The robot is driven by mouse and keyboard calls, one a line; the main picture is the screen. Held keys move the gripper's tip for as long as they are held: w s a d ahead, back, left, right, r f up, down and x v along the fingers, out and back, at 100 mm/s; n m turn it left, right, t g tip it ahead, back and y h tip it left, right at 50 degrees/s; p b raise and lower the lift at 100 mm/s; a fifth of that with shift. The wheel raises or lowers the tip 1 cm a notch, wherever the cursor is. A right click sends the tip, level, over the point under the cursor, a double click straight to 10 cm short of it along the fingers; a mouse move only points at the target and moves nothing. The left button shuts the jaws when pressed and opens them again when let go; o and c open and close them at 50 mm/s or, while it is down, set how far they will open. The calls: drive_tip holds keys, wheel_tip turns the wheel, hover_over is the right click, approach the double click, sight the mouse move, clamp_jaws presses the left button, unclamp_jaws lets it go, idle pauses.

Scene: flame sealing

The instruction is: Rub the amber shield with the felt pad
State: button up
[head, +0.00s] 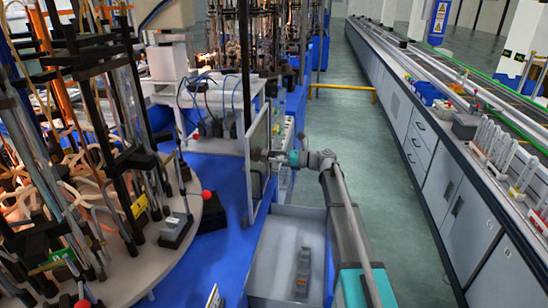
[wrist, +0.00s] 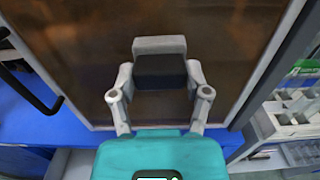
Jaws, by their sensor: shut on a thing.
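The amber shield (wrist: 70,45) is a brown see-through panel in a pale metal frame, filling most of the upper wrist view. In the head view the shield (head: 259,138) stands upright and is seen at a steep angle. My gripper (wrist: 160,76) is shut on the felt pad (wrist: 160,70), a dark block with a light grey edge. The pad is in front of the lower middle of the shield. In the head view my gripper (head: 277,157) reaches the shield's right side. The pad is at or very near the panel; I cannot tell whether they touch.
A dark handle (wrist: 28,92) sticks out left of the shield. A pale open bin (head: 268,262) with a grey object (head: 303,270) inside is below my arm. A carousel (head: 150,245) with rods stands left.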

drive_tip(key=shift+s+a, duration=0.2)
drive_tip(key=shift+s, duration=0.8)
drive_tip(key=shift+s+a, duration=0.15)
drive_tip(key=shift+s, duration=0.85)
drive_tip(key=shift+s+a, duration=0.25)
drive_tip(key=shift+s, duration=0.75)
drive_tip(key=shift+s+a, duration=0.25)
drive_tip(key=shift+s, duration=0.7)
drive_tip(key=shift+r, duration=0.1)
drive_tip(key=shift+r+p, duration=0.7)
drive_tip(key=shift+p, duration=0.1)
